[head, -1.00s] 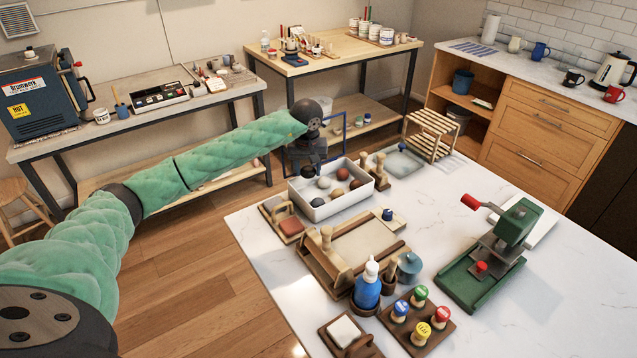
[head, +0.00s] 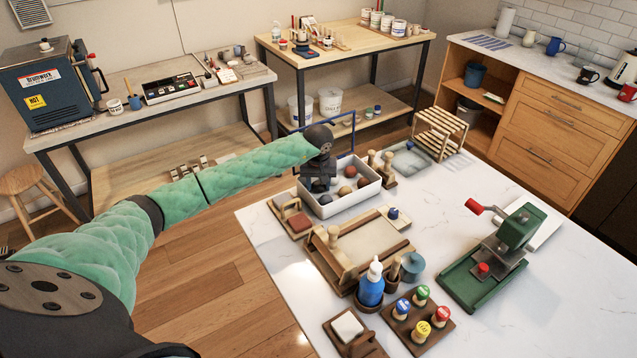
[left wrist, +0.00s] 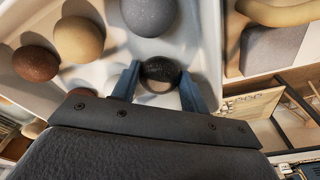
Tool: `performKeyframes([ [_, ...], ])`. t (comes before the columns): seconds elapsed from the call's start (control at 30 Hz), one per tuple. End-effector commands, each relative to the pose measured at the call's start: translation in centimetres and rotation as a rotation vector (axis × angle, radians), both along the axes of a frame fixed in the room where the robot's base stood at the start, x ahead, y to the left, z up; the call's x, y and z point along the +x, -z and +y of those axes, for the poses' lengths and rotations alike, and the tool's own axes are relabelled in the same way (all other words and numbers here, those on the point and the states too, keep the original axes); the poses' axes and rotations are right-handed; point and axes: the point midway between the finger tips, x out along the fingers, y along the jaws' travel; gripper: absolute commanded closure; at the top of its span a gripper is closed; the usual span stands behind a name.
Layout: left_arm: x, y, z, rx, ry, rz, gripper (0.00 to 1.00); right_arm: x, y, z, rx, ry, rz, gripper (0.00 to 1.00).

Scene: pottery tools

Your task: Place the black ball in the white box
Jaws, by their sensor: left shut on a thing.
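The white box (head: 352,203) stands on the white worktop at its far left corner and holds several balls. My left gripper (head: 319,186) points down into the left part of the box. In the left wrist view it is shut on the black ball (left wrist: 160,70), held between the two fingertips (left wrist: 159,84). The white floor of the box shows around the ball; I cannot tell whether the ball touches it. In the head view the gripper hides the ball. My right gripper is not in view.
In the left wrist view a grey ball (left wrist: 149,14), a tan ball (left wrist: 79,39) and a brown ball (left wrist: 36,63) lie near the fingers. Wooden stamps (head: 386,168) stand right of the box, and a wooden block tool (head: 292,216) lies in front.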

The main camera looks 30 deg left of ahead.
Motion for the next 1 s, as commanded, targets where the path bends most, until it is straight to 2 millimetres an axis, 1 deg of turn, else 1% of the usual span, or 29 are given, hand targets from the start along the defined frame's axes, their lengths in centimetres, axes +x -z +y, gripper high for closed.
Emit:
performKeyframes([
  [0.17,0.0,0.1,0.0,0.000,0.000,0.000,0.79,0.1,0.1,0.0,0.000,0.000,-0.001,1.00],
  [0.37,0.0,0.2,0.0,0.000,0.000,0.000,0.79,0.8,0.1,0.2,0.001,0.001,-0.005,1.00],
  [0.4,0.0,0.1,0.0,0.000,0.000,0.000,0.48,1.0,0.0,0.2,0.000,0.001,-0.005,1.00],
  [0.47,0.0,0.1,0.0,0.000,0.000,0.000,0.36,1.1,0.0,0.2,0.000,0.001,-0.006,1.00],
  [0.5,0.0,0.1,0.0,0.000,0.000,0.000,0.34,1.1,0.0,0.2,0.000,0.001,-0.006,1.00],
  [0.77,0.0,0.1,0.0,0.000,0.000,0.000,0.34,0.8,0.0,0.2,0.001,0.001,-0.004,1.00],
  [0.9,0.0,-0.2,0.0,0.000,0.000,0.000,0.34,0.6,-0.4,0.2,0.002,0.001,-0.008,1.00],
  [1.0,0.0,-0.5,0.0,0.001,0.000,-0.002,0.34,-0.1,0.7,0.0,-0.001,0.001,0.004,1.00],
])
